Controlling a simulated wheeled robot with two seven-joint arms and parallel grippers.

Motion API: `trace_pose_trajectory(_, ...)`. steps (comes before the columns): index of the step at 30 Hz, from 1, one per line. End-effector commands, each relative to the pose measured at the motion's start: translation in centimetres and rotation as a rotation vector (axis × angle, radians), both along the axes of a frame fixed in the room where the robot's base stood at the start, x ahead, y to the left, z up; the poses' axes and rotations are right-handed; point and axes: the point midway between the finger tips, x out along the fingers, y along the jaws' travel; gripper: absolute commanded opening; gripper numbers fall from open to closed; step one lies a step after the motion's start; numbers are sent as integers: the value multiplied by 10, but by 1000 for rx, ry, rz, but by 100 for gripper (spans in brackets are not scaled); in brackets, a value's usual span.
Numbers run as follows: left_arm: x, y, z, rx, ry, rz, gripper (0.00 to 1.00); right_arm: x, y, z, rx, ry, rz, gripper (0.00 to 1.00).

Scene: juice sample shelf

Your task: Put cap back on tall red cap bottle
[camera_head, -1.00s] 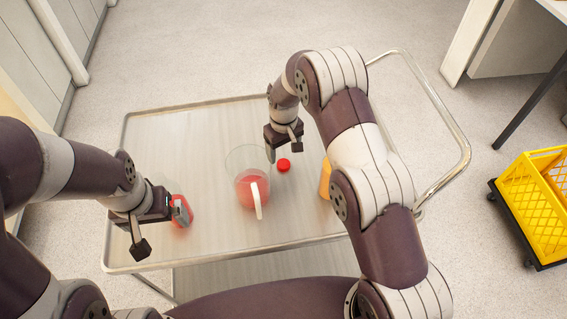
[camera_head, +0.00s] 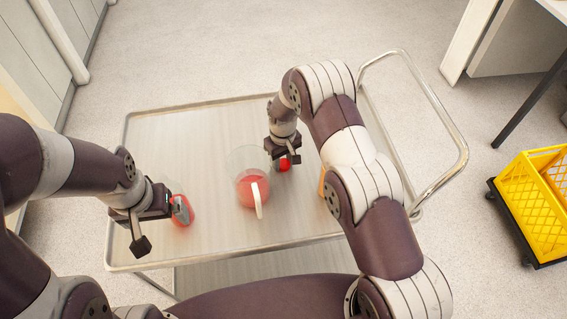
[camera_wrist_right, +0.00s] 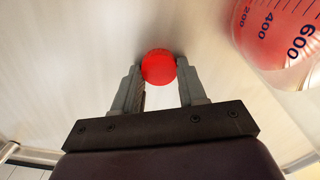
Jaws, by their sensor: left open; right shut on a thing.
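The red cap (camera_head: 284,166) is on the cart top, right of the jug. In the right wrist view the cap (camera_wrist_right: 159,67) sits between the fingertips of my right gripper (camera_wrist_right: 160,85), which is shut on it. In the head view my right gripper (camera_head: 284,158) reaches down over the cap and partly hides it. A bottle with red contents (camera_head: 184,221) stands at the left of the cart. My open left gripper (camera_head: 160,228) is beside it, one finger in front of the bottle. The bottle's top is hard to make out.
A clear graduated jug (camera_head: 252,186) with red liquid and a pale handle stands mid-cart, close left of my right gripper. An orange item (camera_head: 322,182) is mostly hidden behind my right arm. The cart top (camera_head: 165,135) is bare at the back left. A yellow crate (camera_head: 535,205) is at the right.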

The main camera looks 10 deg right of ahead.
Motion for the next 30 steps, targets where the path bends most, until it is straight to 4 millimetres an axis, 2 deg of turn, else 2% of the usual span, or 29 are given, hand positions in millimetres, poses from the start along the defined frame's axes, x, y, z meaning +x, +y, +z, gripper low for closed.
trace_pose_trajectory(4,0,0,0,0,0,0,100,0,0,1,0,0,0,14)
trace_pose_trajectory(7,0,0,-2,0,0,0,100,1,0,9,0,-1,0,14)
trace_pose_trajectory(15,0,0,-13,0,0,0,100,1,0,64,1,-4,0,14)
trace_pose_trajectory(21,0,0,-16,0,0,0,100,1,0,93,1,-2,0,14)
trace_pose_trajectory(30,0,0,-16,0,0,0,100,0,0,101,0,0,0,14)
